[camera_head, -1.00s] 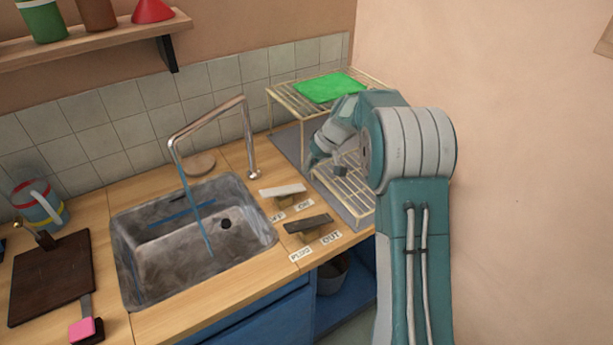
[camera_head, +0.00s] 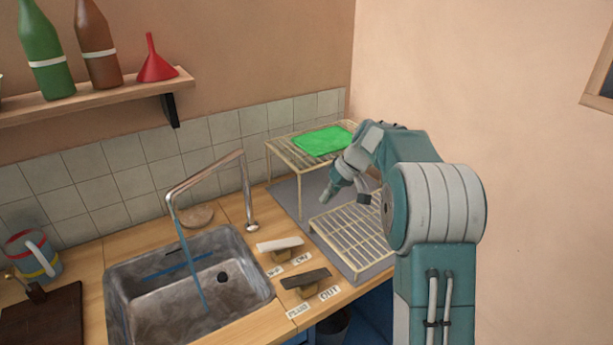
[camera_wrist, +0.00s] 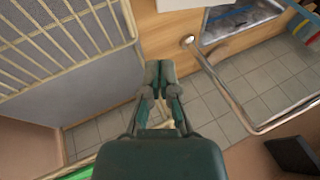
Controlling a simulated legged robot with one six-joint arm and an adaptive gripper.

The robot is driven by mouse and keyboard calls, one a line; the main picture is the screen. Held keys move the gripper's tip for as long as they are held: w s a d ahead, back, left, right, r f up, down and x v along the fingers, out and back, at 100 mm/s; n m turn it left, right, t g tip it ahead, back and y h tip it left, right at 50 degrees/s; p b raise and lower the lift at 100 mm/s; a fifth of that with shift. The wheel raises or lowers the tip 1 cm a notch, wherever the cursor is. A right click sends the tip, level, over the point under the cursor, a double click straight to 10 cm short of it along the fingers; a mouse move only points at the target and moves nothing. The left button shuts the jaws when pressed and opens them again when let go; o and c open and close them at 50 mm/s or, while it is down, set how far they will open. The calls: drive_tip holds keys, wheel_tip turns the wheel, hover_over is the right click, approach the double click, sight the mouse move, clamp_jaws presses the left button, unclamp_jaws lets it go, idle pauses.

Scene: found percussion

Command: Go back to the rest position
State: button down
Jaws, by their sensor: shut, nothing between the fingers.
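My gripper (camera_head: 327,197) is shut and empty in the head view, in the air in front of the two-level wire rack. In the wrist view my gripper (camera_wrist: 160,68) has its fingertips together, with nothing between them. My arm bends over the rack from the right.
The wire rack (camera_head: 352,252) has a green cloth-like piece (camera_head: 322,141) on its upper shelf. Left of it are the faucet (camera_head: 247,190), running blue water into the sink (camera_head: 150,320), and two rocker levers (camera_head: 305,278). A shelf (camera_head: 100,104) with bottles and a red funnel is above.

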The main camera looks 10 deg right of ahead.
drive_tip(key=s+a+r+h, duration=0.1)
drive_tip(key=s+a+r, duration=0.15)
drive_tip(key=s, duration=0.35)
drive_tip(key=s+a+r+m+t+h, duration=0.1)
drive_tip(key=s+a+r, duration=0.1)
drive_tip(key=s+r, duration=0.3)
drive_tip(key=s+a+r+h, duration=0.1)
drive_tip(key=s+a+r, duration=0.1)
drive_tip(key=s, duration=0.5)
drive_tip(key=s+f+m+t+h, duration=0.1)
drive_tip(key=s+f+t+h, duration=0.1)
drive_tip(key=s, duration=1.5)
drive_tip(key=shift+s+a+f+m+t, duration=0.3)
drive_tip(key=shift+a+f+t, duration=0.1)
drive_tip(key=shift+a+f, duration=0.05)
